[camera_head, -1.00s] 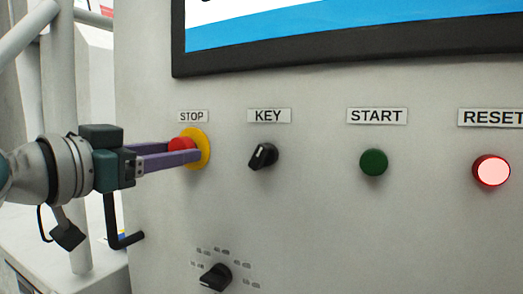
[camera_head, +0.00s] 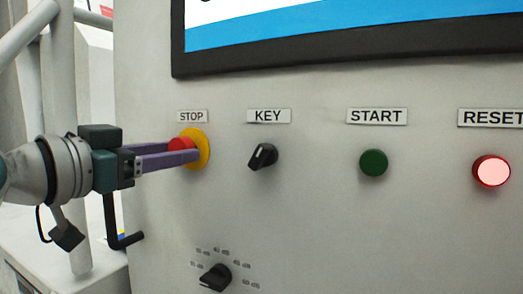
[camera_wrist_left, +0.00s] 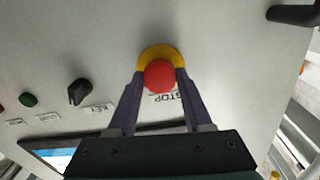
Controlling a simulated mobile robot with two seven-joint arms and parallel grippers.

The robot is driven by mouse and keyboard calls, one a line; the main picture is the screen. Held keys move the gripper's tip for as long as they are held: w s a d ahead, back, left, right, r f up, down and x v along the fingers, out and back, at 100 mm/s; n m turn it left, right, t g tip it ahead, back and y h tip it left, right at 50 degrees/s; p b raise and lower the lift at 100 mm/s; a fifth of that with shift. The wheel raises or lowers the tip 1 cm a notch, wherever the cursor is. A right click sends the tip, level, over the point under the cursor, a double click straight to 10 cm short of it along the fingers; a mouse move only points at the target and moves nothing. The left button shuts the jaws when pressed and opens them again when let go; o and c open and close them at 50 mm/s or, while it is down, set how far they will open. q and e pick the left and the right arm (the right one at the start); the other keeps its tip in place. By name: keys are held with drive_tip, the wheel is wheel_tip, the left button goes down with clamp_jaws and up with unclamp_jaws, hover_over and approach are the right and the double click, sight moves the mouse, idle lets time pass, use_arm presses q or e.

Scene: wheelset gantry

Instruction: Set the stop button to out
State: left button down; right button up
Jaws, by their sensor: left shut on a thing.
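The stop button is a red knob (camera_head: 181,143) on a yellow round base (camera_head: 203,149), on the grey panel under the STOP label (camera_head: 192,116). My left gripper (camera_head: 190,151) comes in from the left with its two purple fingers on either side of the red knob, shut on it. In the left wrist view the red knob (camera_wrist_left: 160,76) sits between the two fingertips (camera_wrist_left: 160,84), with the yellow base (camera_wrist_left: 160,53) behind it. The frames do not clearly show whether the button is in or out. My right gripper is not in view.
To the right on the panel are the black key switch (camera_head: 263,156), the green start button (camera_head: 373,162) and the lit reset button (camera_head: 491,171). A black rotary knob (camera_head: 215,277) is below. A screen (camera_head: 350,30) is above. A black handle (camera_head: 122,238) is at the panel's left edge.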

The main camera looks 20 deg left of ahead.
use_arm(q)
drive_tip(key=shift+s, duration=0.55)
drive_tip(key=shift+c, duration=1.4)
unclamp_jaws()
drive_tip(key=s+a+b, duration=0.1)
drive_tip(key=s, duration=0.9)
drive_tip(key=shift+a+b, duration=0.15)
drive_tip(key=shift+b, duration=0.15)
drive_tip(key=shift+w, duration=0.1)
